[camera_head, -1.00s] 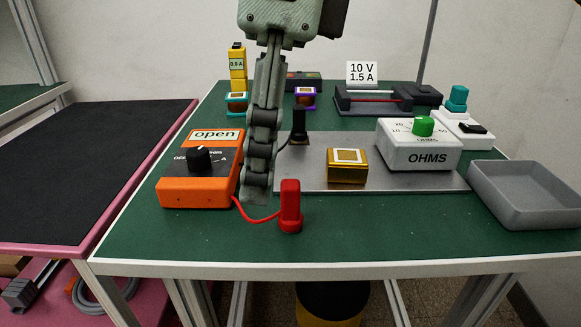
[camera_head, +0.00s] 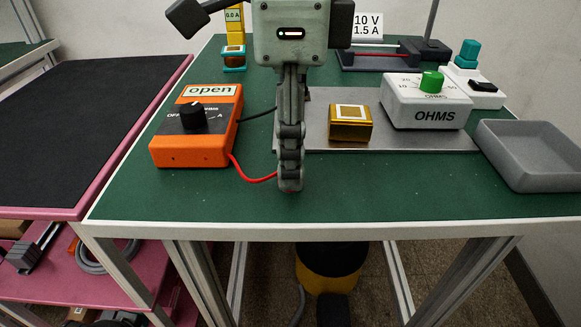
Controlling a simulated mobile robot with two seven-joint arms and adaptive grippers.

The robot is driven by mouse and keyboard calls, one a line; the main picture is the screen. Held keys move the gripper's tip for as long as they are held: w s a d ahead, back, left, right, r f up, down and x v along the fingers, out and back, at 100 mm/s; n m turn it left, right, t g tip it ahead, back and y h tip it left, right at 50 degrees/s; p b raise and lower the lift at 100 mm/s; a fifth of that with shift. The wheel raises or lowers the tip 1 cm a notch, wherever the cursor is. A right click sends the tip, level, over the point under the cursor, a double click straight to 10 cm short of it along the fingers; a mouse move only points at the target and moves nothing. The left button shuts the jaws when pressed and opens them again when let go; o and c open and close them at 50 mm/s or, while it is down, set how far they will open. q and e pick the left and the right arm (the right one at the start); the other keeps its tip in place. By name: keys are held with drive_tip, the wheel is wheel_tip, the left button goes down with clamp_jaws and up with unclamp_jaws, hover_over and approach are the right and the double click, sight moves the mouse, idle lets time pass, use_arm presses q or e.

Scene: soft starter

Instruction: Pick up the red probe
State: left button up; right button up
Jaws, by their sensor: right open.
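The red probe is hidden behind my right gripper (camera_head: 290,183), which hangs straight down in front of the place where its red lead (camera_head: 252,174) ends. The lead runs there from the orange meter (camera_head: 190,150) labelled "open". My right gripper is open, seen edge-on with its fingers in line. I cannot tell how far its fingertips are from the probe or whether they touch it. My left gripper is not in view.
A gold block (camera_head: 350,128) sits on a grey plate (camera_head: 410,140), beside the white OHMS box (camera_head: 427,112). An empty grey tray (camera_head: 530,160) is at the right. The green table (camera_head: 400,190) is clear along its front.

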drive_tip(key=shift+c, duration=0.5)
clamp_jaws()
drive_tip(key=shift+r, duration=0.5)
drive_tip(key=r, duration=0.2)
drive_tip(key=a+r, duration=0.1)
drive_tip(key=shift+s+r, duration=0.1)
drive_tip(key=shift+r, duration=0.3)
drive_tip(key=s+a+r, duration=0.2)
drive_tip(key=a+r, duration=0.4)
drive_tip(key=a, duration=0.4)
drive_tip(key=shift+a, duration=0.2)
